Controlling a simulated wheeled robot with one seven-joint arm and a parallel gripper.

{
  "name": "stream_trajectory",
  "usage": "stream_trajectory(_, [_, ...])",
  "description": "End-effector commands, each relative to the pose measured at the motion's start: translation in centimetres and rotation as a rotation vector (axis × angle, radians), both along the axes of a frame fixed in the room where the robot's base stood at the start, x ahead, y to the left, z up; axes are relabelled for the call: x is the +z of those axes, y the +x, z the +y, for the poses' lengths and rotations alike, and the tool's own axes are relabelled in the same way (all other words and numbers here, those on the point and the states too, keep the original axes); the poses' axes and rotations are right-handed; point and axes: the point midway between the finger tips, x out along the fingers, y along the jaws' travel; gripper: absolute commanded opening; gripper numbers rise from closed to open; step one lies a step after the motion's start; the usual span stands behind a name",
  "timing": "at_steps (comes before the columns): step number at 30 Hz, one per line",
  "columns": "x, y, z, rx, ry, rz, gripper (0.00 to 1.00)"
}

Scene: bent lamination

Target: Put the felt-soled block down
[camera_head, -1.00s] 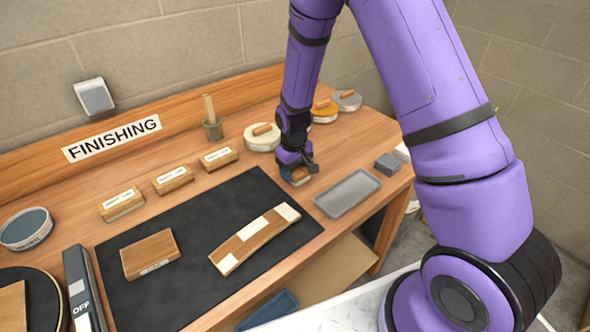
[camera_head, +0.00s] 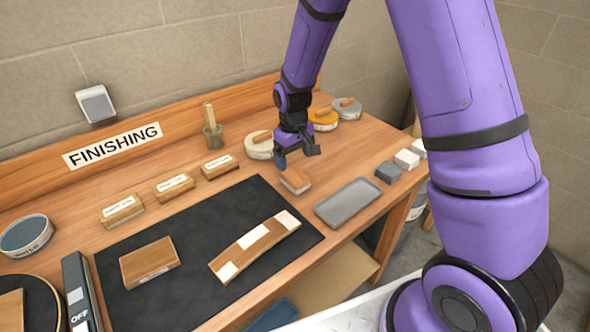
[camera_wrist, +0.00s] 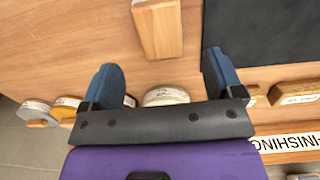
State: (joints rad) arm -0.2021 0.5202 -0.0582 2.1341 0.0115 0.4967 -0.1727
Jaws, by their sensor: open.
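The felt-soled block (camera_head: 295,181), a small wooden block with a paler layer along its lower edge, rests on the wooden bench between the black mat and the grey tray. In the wrist view the block (camera_wrist: 158,26) lies beyond the fingertips, apart from them. My gripper (camera_head: 297,155) is open and empty, raised just above and behind the block. Its two blue-padded fingers (camera_wrist: 163,75) are spread wide in the wrist view. The block's underside is hidden against the bench.
The grey tray (camera_head: 348,204) is at right. Round lidded tins (camera_head: 260,146) stand behind my gripper. Labelled blocks (camera_head: 174,186) line the mat's back edge.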

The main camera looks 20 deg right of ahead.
Motion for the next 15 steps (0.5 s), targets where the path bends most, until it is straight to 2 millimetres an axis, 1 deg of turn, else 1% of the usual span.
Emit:
stream_trajectory(1, [1.0, 0.0, 0.0, 0.001, 0.0, -0.003, 0.86])
stream_trajectory(3, [2.0, 0.0, 0.1, 0.001, 0.0, -0.003, 0.86])
stream_trajectory(6, [3.1, 0.0, 0.1, 0.001, 0.0, -0.002, 0.86])
stream_trajectory(9, [3.7, 0.0, 0.1, 0.001, 0.0, 0.0, 0.86])
stream_trajectory(15, [4.2, 0.0, 0.1, -0.001, 0.001, -0.002, 0.86])
